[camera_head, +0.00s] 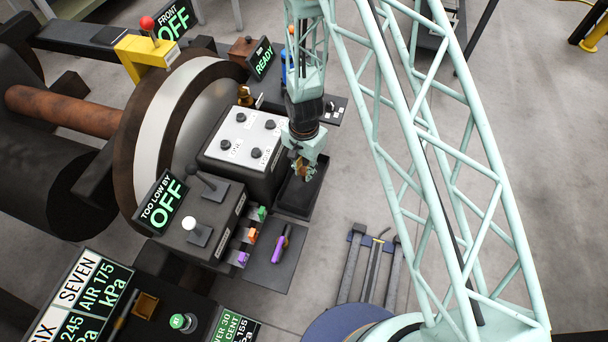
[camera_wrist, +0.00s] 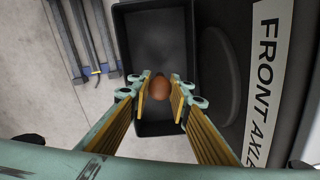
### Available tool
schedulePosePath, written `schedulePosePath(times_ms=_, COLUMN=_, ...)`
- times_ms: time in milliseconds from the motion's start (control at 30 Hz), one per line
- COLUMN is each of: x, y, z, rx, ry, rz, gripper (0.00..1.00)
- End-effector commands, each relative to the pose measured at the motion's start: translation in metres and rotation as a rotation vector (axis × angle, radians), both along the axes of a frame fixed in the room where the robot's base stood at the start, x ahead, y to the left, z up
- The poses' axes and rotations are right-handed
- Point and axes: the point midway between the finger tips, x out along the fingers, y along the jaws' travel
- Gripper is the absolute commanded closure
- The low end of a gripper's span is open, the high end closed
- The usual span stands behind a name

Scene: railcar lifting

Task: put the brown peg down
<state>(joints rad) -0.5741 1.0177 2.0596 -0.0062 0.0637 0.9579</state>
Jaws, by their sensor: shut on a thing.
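My gripper (camera_wrist: 160,96) is shut on the brown peg (camera_wrist: 159,85), whose rounded end shows between the two yellow-padded fingers in the wrist view. The peg's lower part is hidden, so I cannot tell whether it touches anything below. In the wrist view, a dark open tray (camera_wrist: 158,22) lies beneath the fingertips and looks otherwise empty. In the head view, my gripper (camera_head: 302,166) hangs over the back part of this tray (camera_head: 296,208), beside the panel box. The peg is hard to make out there among the fingers.
The panel box (camera_head: 247,138) with several black knobs stands close left of the tray. Its FRONT AXLE side (camera_wrist: 268,70) is near my right finger. A dark shelf (camera_head: 262,278) holds a purple-and-dark item (camera_head: 282,243) nearer the camera.

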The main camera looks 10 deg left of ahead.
Motion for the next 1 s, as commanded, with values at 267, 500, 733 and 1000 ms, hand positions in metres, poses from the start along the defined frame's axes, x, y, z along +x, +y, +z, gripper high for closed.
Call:
schedulePosePath(times_ms=267, x=0.0, y=0.0, z=-0.022, rx=0.0, ry=0.0, rz=0.0, gripper=0.93)
schedulePosePath(times_ms=500, x=0.0, y=0.0, z=-0.023, rx=0.0, ry=0.0, rz=0.0, gripper=0.93)
schedulePosePath(times_ms=733, x=0.0, y=0.0, z=-0.026, rx=0.0, ry=0.0, rz=0.0, gripper=0.93)
schedulePosePath(times_ms=1000, x=0.0, y=0.0, z=-0.026, rx=0.0, ry=0.0, rz=0.0, gripper=0.68)
